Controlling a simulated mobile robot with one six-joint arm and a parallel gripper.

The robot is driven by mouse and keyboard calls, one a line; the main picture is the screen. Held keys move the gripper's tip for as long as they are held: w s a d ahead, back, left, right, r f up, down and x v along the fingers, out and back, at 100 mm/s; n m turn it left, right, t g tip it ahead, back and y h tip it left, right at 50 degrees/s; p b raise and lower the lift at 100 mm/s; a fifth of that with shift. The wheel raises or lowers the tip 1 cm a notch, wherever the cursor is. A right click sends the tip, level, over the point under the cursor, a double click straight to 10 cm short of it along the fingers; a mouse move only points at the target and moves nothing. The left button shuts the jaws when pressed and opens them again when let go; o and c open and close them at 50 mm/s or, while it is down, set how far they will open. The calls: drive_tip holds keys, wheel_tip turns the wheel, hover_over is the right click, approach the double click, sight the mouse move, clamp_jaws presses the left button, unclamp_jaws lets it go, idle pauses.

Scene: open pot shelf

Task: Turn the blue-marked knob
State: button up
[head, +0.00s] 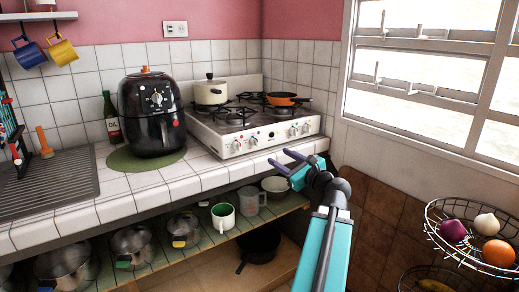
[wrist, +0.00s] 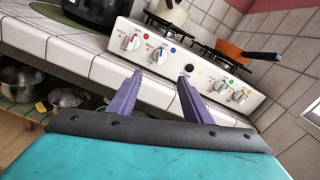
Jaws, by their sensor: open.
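The white stove (head: 250,135) has knobs along its front panel. In the wrist view a small blue mark shows by the second knob from the left (wrist: 160,54), a white knob; the same knob is small in the head view (head: 254,140). My gripper (head: 279,158) is open and empty, in front of and below the panel. In the wrist view its two purple fingers (wrist: 160,76) point toward the panel, spread apart. They look clear of the knobs, though the exact gap is hard to judge.
Other knobs sit close by, the leftmost (wrist: 130,42) and two at right (wrist: 221,86). An orange pan (head: 283,99) and a cream pot (head: 211,92) stand on the stove. A black air fryer (head: 150,115) stands left. A wire fruit basket (head: 440,225) is at right.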

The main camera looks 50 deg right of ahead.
sight(258, 144)
drive_tip(key=shift+w, duration=0.1)
drive_tip(key=shift+b+x, duration=0.55)
drive_tip(key=shift+x, duration=6.3)
drive_tip(key=shift+d, duration=0.1)
drive_tip(key=c, duration=1)
drive_tip(key=shift+c, duration=0.2)
